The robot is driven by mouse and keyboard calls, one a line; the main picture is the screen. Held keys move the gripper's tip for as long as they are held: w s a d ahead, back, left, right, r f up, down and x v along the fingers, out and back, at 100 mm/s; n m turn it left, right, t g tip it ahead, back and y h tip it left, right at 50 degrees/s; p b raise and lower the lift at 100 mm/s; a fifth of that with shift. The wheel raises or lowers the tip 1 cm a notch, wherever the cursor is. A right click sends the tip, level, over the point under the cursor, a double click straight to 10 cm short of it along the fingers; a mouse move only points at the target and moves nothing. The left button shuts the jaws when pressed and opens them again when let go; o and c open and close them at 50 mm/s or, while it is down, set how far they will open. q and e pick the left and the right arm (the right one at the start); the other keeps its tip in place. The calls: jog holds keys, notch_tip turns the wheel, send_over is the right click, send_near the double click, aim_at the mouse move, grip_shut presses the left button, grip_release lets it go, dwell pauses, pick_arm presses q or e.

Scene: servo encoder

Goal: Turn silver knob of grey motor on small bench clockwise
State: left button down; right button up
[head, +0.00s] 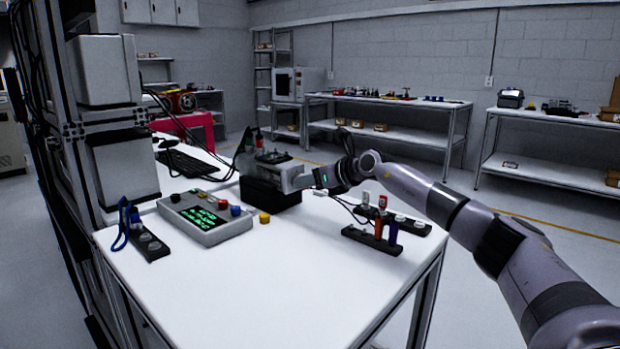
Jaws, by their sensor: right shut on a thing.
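The grey motor (282,171) sits on a black block (270,195) at the far side of the small white bench (290,270). My right arm reaches in from the right. My right gripper (306,181) is at the motor's right side, shut on what appears to be the silver knob. The knob itself is hidden by the gripper, so its angle cannot be told. My left gripper is not in view.
A grey control box with a green display (205,218) stands left of the motor, with a yellow button (264,218) beside it. The bench front is clear.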

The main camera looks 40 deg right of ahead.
jog(key=m+y+p, duration=0.1)
jog(key=m, duration=0.1)
jog(key=m+y+p, duration=0.1)
jog(key=m+y, duration=0.1)
jog(key=m+y+p, duration=0.1)
jog(key=m, duration=0.2)
jog(key=shift+d+f+t+y, duration=0.2)
jog(key=shift+d+t+y, duration=0.1)
jog(key=shift+d, duration=0.05)
jog(key=shift+f+m+y, duration=0.1)
jog(key=shift+m+y, duration=0.3)
jog(key=shift+m, duration=0.5)
jog(key=shift+m+t+y+b, duration=0.3)
jog(key=shift+m+t+b, duration=0.1)
jog(key=shift+m+b, duration=0.25)
jog(key=shift+m, duration=0.25)
jog(key=o, duration=1)
